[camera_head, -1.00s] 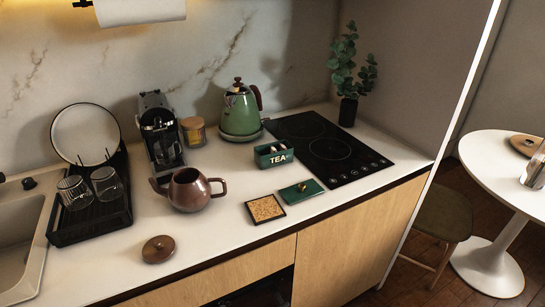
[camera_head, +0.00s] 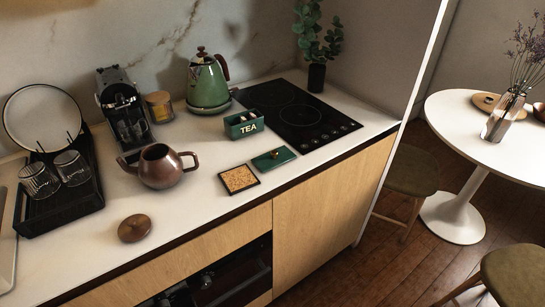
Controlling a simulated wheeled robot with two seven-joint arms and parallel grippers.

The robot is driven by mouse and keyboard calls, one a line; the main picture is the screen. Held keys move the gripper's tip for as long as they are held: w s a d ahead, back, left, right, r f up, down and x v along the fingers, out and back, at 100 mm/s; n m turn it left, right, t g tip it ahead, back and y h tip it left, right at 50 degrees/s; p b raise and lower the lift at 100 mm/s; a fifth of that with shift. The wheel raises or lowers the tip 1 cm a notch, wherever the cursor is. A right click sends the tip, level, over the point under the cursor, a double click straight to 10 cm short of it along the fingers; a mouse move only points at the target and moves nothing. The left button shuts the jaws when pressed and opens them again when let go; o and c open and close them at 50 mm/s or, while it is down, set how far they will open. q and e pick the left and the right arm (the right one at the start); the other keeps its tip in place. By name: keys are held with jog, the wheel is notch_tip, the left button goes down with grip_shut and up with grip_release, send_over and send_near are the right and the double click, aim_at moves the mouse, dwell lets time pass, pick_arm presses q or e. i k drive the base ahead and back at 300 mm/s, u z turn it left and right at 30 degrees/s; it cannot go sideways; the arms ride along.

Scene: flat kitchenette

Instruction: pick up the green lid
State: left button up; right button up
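The green lid (camera_head: 267,161) lies flat on the white counter and has a small gold knob on top. It is near the counter's front edge, between the cork trivet and the black cooktop. The open green box marked TEA (camera_head: 244,124) stands just behind it, with some items inside. Neither of my grippers shows in the head view.
A cork trivet (camera_head: 239,179) lies left of the lid. A brown teapot (camera_head: 162,166), its round lid (camera_head: 134,228), a green kettle (camera_head: 208,82) and a black cooktop (camera_head: 297,111) share the counter (camera_head: 190,222). A round white table (camera_head: 470,125) stands at right.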

aim_at(271, 159)
jog(key=z, duration=1.9)
jog(key=i, duration=1.35)
jog(key=u, duration=4)
